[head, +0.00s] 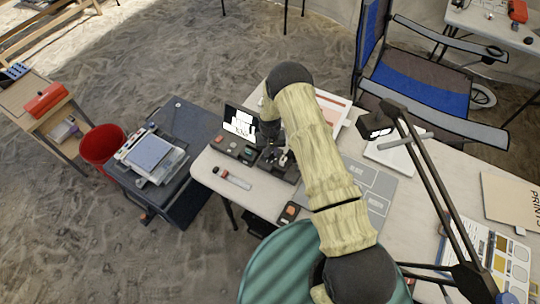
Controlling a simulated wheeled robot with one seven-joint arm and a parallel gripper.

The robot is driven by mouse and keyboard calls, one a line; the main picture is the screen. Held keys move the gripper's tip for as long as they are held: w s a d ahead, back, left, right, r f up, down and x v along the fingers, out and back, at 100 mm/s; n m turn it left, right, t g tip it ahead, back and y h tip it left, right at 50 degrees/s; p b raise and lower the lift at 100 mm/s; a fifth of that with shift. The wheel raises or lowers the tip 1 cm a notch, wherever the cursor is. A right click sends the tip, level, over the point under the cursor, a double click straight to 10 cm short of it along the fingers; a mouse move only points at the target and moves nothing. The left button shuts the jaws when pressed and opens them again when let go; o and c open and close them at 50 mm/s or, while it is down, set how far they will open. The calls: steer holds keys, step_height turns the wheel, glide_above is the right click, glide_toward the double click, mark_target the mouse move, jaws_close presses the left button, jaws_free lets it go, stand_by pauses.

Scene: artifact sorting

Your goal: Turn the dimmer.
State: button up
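My arm reaches across the desk (225,168) and bends at a dark joint. My gripper (275,154) points down beside that joint, over a dark tray near the desk's far left part. The gripper is small, dark and partly hidden by my arm, so I cannot tell whether it is open or holds anything. A small dark box with an orange patch (290,211) lies at the desk's near edge, left of my arm. It may be the dimmer, but its details are too small to tell. A black desk lamp (432,170) stands on the right.
A green striped chair back (270,262) stands at the near edge. A red bin (101,146) and a dark cabinet (190,122) stand left. A blue chair (425,85) stands behind.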

steer(key=m+b, duration=0.2)
steer(key=m, duration=0.1)
steer(key=m+b, duration=0.3)
steer(key=shift+a+f, duration=0.1)
steer(key=shift+f, duration=0.1)
steer(key=m+b, duration=0.2)
steer(key=m, duration=0.4)
steer(key=shift+r+b, duration=0.2)
steer(key=shift+b, duration=0.15)
steer(key=o, duration=1)
step_height(320, 180, up, 17)
steer(key=b, duration=0.2)
steer(key=shift+r+b, duration=0.2)
steer(key=shift+b, duration=0.1)
